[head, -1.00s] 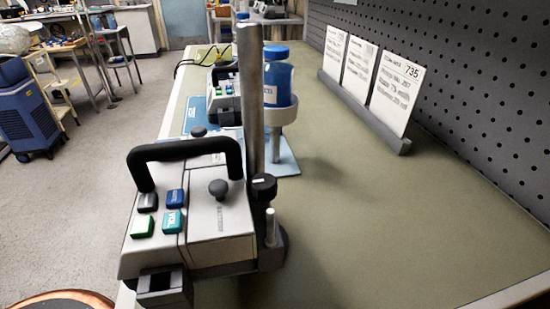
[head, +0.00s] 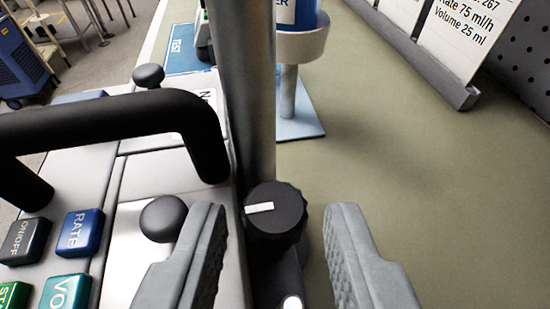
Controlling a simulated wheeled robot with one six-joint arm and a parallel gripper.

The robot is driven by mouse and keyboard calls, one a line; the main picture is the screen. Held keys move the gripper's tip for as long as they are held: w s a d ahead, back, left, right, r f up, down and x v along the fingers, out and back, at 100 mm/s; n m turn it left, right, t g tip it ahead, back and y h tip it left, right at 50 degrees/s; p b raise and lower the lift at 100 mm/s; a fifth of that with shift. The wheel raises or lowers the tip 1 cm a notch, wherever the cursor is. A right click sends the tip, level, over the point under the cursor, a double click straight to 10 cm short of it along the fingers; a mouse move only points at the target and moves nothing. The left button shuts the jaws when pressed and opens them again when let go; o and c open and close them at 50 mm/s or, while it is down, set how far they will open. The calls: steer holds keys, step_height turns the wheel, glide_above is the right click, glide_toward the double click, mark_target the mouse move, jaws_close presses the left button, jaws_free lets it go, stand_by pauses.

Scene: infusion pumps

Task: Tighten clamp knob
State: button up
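The black clamp knob (head: 274,216) with a white mark on its top sits beside the upright metal pole (head: 243,100), at the pump's right side. My gripper (head: 285,245) is open, with one grey finger on each side of the knob; a gap shows on both sides and neither finger visibly touches it. The infusion pump (head: 140,190) stands left of the pole, with a black carry handle (head: 110,125) and a small round black knob (head: 165,218) on top. The left finger overlaps the pump's right edge in the picture. The clamp's lower part is partly hidden.
Behind the pole, a blue bottle (head: 297,12) sits in a grey holder (head: 303,42) on a stand with a pale blue base (head: 303,125). Cards (head: 465,35) stand in a grey rail (head: 420,50) at the upper right. The green-grey bench top (head: 400,150) is clear on the right.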

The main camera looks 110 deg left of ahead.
steer(key=shift+x, duration=1.05)
jaws_close()
steer(key=shift+s+d+m+t+y, duration=0.1)
steer(key=shift+s+m+t+y, duration=0.1)
steer(key=shift+m+t, duration=0.65)
steer(key=shift+s+m+t+y, duration=0.1)
steer(key=shift+m+t+y, duration=0.1)
steer(key=shift+m+t, duration=1.35)
steer(key=shift+t, duration=0.4)
jaws_free()
steer(key=shift+w, duration=0.1)
